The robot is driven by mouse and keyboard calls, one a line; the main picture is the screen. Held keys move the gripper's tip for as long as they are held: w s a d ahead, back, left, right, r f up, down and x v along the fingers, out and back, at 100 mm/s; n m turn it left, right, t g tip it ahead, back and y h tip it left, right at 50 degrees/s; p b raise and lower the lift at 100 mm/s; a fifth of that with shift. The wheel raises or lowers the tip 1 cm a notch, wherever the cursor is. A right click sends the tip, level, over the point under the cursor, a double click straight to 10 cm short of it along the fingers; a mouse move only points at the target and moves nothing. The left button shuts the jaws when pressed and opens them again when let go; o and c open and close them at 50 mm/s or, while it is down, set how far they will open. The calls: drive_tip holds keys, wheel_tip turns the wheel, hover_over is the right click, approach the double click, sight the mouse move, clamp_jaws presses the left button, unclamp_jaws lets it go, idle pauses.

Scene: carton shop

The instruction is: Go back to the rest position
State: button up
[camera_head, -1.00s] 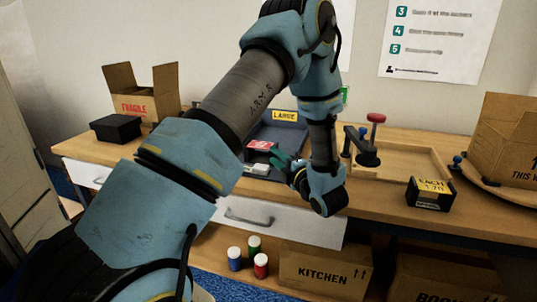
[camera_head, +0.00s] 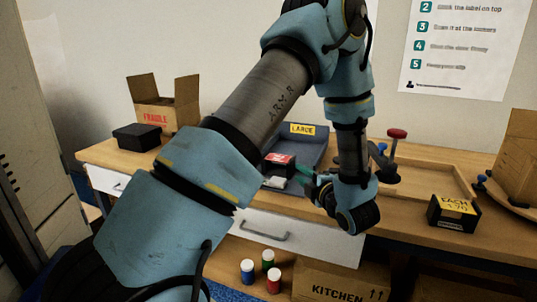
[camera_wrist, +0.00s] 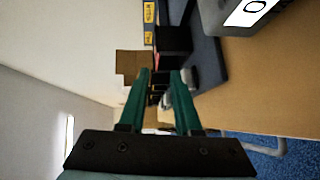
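My gripper (camera_wrist: 161,78) has two green fingers, which stand apart with nothing visibly held between them in the wrist view. In the head view the gripper (camera_head: 305,172) shows only partly, beside my arm's end, above the front of the table near the tray marked LARGE. My arm is bent, reaching across the middle of the head view and hiding part of the table.
The wooden table (camera_head: 455,235) holds a blue-grey tray (camera_head: 318,148) with a red-topped box (camera_head: 279,160), an open FRAGILE carton (camera_head: 165,112), a black box (camera_head: 137,137), a wooden tray (camera_head: 440,170) and a yellow-labelled black box (camera_head: 453,213). Three small bottles (camera_head: 268,262) stand below.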

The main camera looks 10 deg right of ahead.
drive_tip(key=w+a+r+m+g+h+p, duration=0.45)
drive_tip(key=a+r+m+g+h, duration=0.2)
drive_tip(key=m, duration=0.45)
drive_tip(key=s+a+r+m+g+y+p, duration=0.1)
drive_tip(key=s+a+m+g, duration=0.3)
drive_tip(key=s+a, duration=0.5)
drive_tip(key=s+a+r+m+g+y+p, duration=0.1)
drive_tip(key=s+a+r+m+g+p, duration=0.2)
drive_tip(key=s+a+m, duration=0.3)
drive_tip(key=s+a+r+g, duration=0.1)
drive_tip(key=s+a, duration=0.2)
drive_tip(key=shift+r+p, duration=0.3)
drive_tip(key=shift+p, duration=0.05)
drive_tip(key=shift+c, duration=0.3)
